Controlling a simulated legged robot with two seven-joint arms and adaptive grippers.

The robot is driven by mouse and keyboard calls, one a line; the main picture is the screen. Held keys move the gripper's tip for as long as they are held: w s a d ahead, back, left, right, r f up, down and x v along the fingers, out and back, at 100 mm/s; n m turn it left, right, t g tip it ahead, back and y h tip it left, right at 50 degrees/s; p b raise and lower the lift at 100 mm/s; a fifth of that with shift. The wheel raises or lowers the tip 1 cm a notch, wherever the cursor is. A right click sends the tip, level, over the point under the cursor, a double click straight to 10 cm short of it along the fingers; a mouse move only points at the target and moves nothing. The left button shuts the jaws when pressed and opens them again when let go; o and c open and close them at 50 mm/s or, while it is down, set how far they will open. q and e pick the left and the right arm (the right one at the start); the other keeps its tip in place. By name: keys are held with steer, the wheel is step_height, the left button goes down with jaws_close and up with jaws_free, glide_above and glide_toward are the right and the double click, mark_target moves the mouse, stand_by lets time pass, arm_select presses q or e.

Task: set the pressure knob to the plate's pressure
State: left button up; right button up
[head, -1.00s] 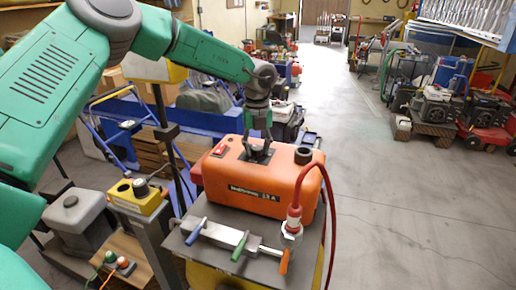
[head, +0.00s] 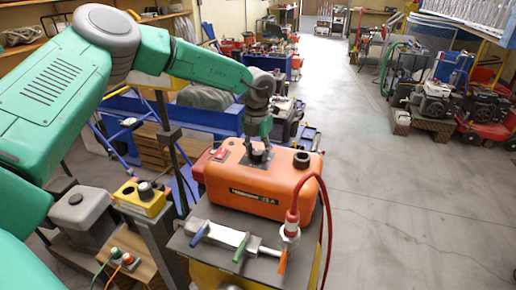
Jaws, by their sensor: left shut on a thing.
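An orange machine (head: 290,181) with a dark label plate (head: 257,197) on its front stands on a grey-topped stand. The plate's lettering is too blurred to read surely. My left gripper (head: 258,152) points down at the machine's top and is shut on a dark knob (head: 262,156) there, mostly hidden by the fingers. A red switch (head: 221,153) sits left of the gripper. A dark round cap (head: 301,159) stands at the top right. My right gripper is out of view.
A silver manifold (head: 226,234) with blue, green and orange levers lies in front of the machine. A red hose (head: 326,205) arches at its right. A yellow box with a dark knob (head: 150,200) stands at left.

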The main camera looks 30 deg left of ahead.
mark_target(256, 152)
arm_select(q)
steer(key=shift+m+p, duration=0.45)
steer(key=shift+m, duration=0.75)
steer(key=o, duration=1.1)
steer(key=shift+s+a, duration=0.1)
steer(key=shift+o, duration=0.2)
steer(key=shift+s+r, duration=0.1)
steer(key=shift+s, duration=0.05)
step_height(256, 152, up, 12)
steer(key=shift+a, duration=0.15)
